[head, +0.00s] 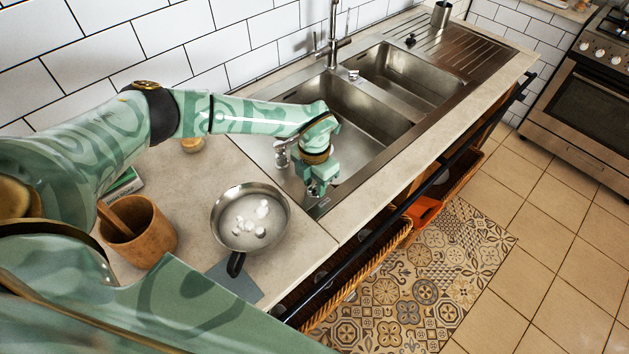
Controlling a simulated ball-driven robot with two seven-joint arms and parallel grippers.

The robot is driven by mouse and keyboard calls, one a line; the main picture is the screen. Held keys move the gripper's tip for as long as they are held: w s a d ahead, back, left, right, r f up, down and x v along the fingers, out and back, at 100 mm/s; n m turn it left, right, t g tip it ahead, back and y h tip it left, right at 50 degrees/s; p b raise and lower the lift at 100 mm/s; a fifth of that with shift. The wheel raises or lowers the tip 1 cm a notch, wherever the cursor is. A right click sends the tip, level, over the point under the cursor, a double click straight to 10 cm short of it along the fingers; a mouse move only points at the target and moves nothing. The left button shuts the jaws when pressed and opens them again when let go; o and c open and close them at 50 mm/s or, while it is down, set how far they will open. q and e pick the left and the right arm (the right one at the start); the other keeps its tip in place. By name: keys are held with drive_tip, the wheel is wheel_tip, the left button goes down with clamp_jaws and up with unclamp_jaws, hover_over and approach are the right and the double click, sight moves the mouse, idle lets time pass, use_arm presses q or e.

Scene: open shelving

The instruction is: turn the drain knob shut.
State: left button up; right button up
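The steel double sink (372,160) is set into the counter. My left gripper (317,190) points down over the near left corner of its rim. Its fingers are small and partly hidden by the wrist, so I cannot tell whether they are open or shut. A small dark-and-steel fitting (320,207) lies on the rim right beside the fingertips; I cannot tell whether they touch. A chrome fitting (281,154) stands on the rim left of the wrist, and a small chrome piece (353,76) sits near the tap. I cannot tell which is the drain knob. My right gripper is out of view.
A steel pan (219,213) with several white pieces inside stands on the counter, its black handle toward the front edge. A wooden crock (157,237) stands left of it. The tap (333,35) rises behind the sink. A dark rail (380,215) runs along the counter front.

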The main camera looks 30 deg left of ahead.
sight(314, 186)
use_arm(q)
wheel_tip(314, 186, up, 16)
drive_tip(key=p, duration=0.2)
drive_tip(key=shift+r, duration=0.2)
idle(0.4)
